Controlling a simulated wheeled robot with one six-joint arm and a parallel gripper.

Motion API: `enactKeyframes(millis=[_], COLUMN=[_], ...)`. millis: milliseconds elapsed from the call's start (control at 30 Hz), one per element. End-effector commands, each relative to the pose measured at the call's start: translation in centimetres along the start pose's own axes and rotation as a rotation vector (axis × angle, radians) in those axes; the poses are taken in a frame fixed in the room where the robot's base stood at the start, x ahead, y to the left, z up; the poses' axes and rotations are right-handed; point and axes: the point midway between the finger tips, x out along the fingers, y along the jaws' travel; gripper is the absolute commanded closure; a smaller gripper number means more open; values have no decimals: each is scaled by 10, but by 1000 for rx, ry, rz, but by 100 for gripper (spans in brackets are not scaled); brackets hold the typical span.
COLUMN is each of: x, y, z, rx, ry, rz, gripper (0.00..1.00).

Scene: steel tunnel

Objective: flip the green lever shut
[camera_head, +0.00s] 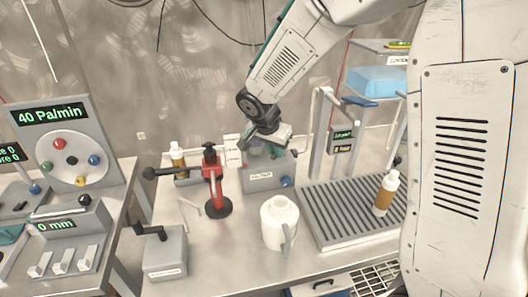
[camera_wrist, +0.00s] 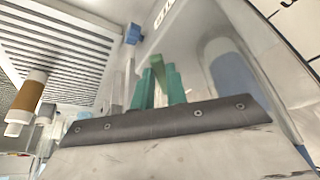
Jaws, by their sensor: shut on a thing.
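My gripper (camera_head: 268,146) is low over a grey labelled box (camera_head: 262,177) at the back middle of the bench, and mostly hides what is at its tip. In the wrist view my gripper's two teal fingers (camera_wrist: 160,88) stand close together. A lighter green piece, which looks like the green lever (camera_wrist: 157,68), stands between them, and they are shut on it. The lever's base and its exact angle are hidden in both views.
A red clamp stand (camera_head: 213,185) and a white jug (camera_head: 279,222) stand in front of the box. A brown-banded bottle (camera_head: 386,193) stands on a ribbed tray (camera_head: 345,222) at right. A grey crank box (camera_head: 166,255) is at front left.

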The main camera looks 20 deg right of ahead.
Motion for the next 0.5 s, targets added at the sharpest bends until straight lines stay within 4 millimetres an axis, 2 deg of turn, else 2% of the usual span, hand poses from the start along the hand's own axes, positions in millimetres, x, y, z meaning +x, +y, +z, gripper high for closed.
enactKeyframes(millis=[100,333,367,400,500], x=[4,4,4,4,4], y=[7,7,7,7,7], z=[-11,-11,-11,-11,-11], rx=[46,45,45,45,45], ry=[1,1,1,1,1], rz=[16,15,15,15,16], gripper=[100,100,77,66,64])
